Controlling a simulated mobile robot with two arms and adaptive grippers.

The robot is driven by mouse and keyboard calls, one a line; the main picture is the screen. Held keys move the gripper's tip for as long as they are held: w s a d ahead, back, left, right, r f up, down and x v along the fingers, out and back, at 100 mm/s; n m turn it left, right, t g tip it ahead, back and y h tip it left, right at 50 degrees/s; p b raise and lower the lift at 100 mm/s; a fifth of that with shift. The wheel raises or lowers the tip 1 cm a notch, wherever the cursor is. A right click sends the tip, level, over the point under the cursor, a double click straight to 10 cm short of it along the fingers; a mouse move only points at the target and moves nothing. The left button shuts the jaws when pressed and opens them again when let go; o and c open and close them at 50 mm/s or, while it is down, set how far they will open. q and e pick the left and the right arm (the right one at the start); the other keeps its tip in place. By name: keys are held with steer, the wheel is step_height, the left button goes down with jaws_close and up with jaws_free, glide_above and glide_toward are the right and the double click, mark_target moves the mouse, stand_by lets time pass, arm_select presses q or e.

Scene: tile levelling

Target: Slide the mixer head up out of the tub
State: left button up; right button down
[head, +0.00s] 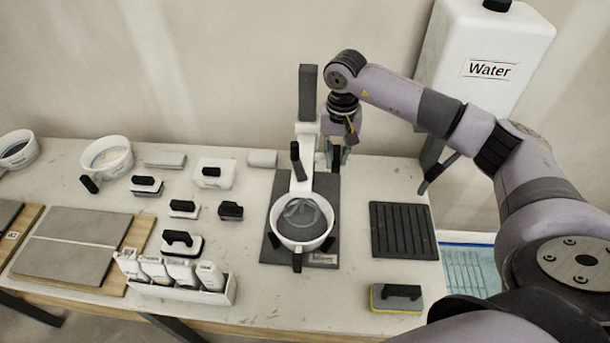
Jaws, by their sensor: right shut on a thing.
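The mixer stands at the middle of the table on a dark base plate (328,205) with a label at its front. Its white mixer head (303,150) sits on a dark upright post (308,92) and has a black handle on it. The white tub (302,245) stands on the plate in front, with grey material and what looks like the paddle inside. My right gripper (339,162) points down beside the post, just right of the mixer head. It is shut on a part of the mixer head, but the contact is small and partly hidden. My left gripper is out of view.
A ribbed dark mat (402,230) and a yellow-edged sponge float (397,297) lie to the right. Black-handled tools, a white rack of bottles (180,288), grey tiles (65,262) and another white tub (107,156) are left. A water tank (480,50) stands behind my right arm.

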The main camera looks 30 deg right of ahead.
step_height(320, 180, up, 8)
steer(key=p, duration=0.3)
steer(key=shift+p, duration=0.3)
steer(key=shift+d, duration=0.1)
steer(key=c, duration=1.3)
jaws_free()
steer(key=shift+w+f, duration=0.1)
step_height(320, 180, up, 7)
steer(key=p, duration=0.3)
